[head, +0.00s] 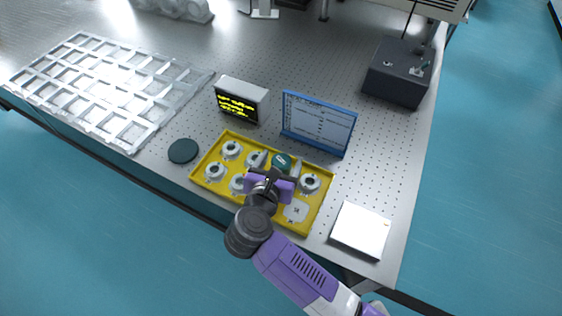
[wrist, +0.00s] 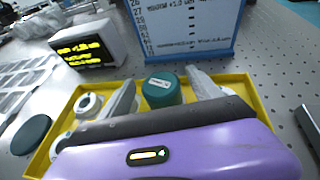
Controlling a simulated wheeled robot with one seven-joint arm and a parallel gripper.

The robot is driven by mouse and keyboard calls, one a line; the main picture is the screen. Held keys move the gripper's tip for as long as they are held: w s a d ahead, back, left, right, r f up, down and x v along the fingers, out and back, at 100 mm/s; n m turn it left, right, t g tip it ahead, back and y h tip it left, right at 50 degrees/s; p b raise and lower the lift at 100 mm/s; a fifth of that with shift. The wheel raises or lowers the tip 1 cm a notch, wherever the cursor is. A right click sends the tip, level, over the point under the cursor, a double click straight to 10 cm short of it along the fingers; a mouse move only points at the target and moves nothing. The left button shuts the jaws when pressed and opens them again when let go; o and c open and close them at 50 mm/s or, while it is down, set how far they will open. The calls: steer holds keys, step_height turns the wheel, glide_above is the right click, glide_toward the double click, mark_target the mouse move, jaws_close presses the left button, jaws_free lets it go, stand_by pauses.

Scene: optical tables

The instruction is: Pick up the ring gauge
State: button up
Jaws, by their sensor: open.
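A yellow tray (head: 207,189) on the perforated table holds several silver ring-shaped pieces with dark centres, such as one at its back left (head: 231,149) and one at its right (head: 309,183). I cannot tell which is meant by the ring gauge. A green cylinder with a white label (head: 281,160) stands in the tray; it also shows in the wrist view (wrist: 161,91). My gripper (head: 278,165) is over the tray, open, with its two pale fingers on either side of the green cylinder. Contact cannot be told. My purple gripper body hides part of the tray.
A blue-framed board (head: 319,122) and a small display with yellow text (head: 241,100) stand behind the tray. A dark disc (head: 183,151) lies left, a white square box (head: 360,230) right. A pale compartmented rack (head: 100,88) fills the far left.

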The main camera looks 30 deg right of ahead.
mark_target(284, 156)
steer(key=shift+x, duration=1.5)
steer(key=shift+c, duration=0.2)
jaws_close()
steer(key=shift+r, duration=0.1)
